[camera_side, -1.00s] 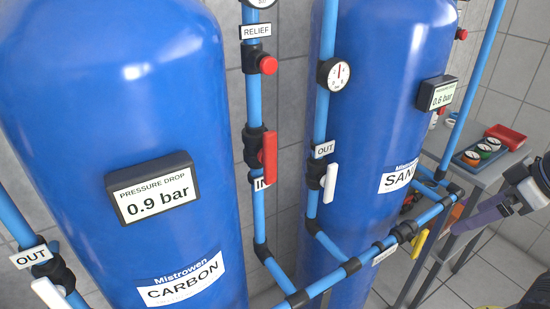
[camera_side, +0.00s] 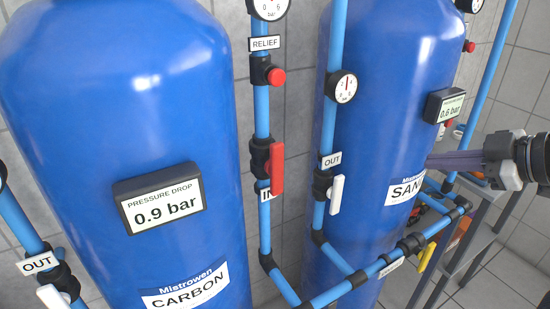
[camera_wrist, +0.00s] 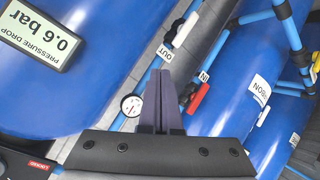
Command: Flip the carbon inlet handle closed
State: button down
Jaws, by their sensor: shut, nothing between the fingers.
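The carbon inlet handle is the red lever (camera_side: 277,168) on a black valve, on the vertical blue pipe beside the carbon tank (camera_side: 120,90). The lever hangs roughly in line with its pipe, above an IN label (camera_side: 266,195). My gripper (camera_side: 430,161) is shut and empty. It points left in front of the sand tank (camera_side: 385,90), well right of the red lever and apart from it. The closed fingertips also show in the wrist view (camera_wrist: 165,72).
A white OUT lever (camera_side: 337,195) and a pressure gauge (camera_side: 342,86) sit on the sand tank's pipe, between my gripper and the red lever. A red relief knob (camera_side: 277,76) is above the red lever. A yellow lever (camera_side: 427,257) is lower right.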

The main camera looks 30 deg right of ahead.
jog(key=w+a+r+n+t+y, duration=0.1)
jog(key=w+a+r+n+t, duration=0.25)
jog(key=w+r+n, duration=0.2)
jog(key=n+t+y, duration=0.2)
jog(key=n+y, duration=0.2)
jog(key=n, duration=0.5)
send_near(274, 159)
jog(key=s+r, duration=0.2)
jog(key=shift+w+a+f+m+g, duration=0.1)
jog(key=shift+a+m+g, duration=0.15)
jog(key=shift+a, duration=0.2)
jog(key=x, duration=1)
